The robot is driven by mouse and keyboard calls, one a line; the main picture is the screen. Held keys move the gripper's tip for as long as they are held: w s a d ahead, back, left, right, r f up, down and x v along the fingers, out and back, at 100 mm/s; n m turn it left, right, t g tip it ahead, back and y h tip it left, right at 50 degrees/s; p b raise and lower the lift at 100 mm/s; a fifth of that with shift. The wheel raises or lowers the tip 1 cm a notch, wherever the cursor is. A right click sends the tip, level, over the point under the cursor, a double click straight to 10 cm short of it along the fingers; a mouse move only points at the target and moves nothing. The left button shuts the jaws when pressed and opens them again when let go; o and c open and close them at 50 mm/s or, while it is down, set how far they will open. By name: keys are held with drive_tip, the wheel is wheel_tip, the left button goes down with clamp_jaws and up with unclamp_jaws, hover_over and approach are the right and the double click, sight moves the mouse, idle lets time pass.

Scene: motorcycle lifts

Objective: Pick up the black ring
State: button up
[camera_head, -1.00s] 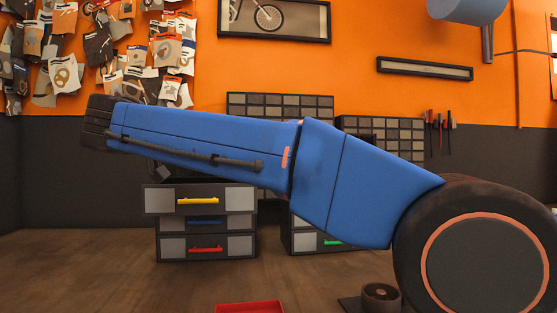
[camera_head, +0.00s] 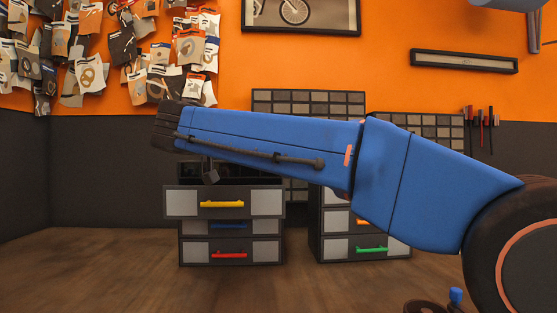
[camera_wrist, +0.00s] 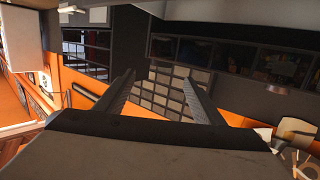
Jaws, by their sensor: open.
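I cannot make out the black ring in either current view. My gripper (camera_wrist: 158,78) shows in the wrist view with two dark fingers spread apart and nothing between them. In the head view my blue arm reaches left in front of the drawer units and hides most of the gripper. The left drawer unit (camera_head: 231,252) has yellow, blue and red handles. Its top drawer, with the yellow handle (camera_head: 222,204), stands out further than those below. The inside of this drawer is mostly hidden by my arm.
A second drawer unit (camera_head: 368,255) with a green handle stands to the right. Small-parts cabinets (camera_head: 308,103) are behind. Packets (camera_head: 130,50) hang on the orange wall at left. The wooden floor (camera_head: 110,265) at left is clear.

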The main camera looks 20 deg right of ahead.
drive_tip(key=shift+x, duration=4.4)
drive_tip(key=shift+w+r, duration=0.1)
drive_tip(key=shift+w, duration=0.05)
drive_tip(key=c, duration=1.2)
drive_tip(key=shift+r, duration=0.1)
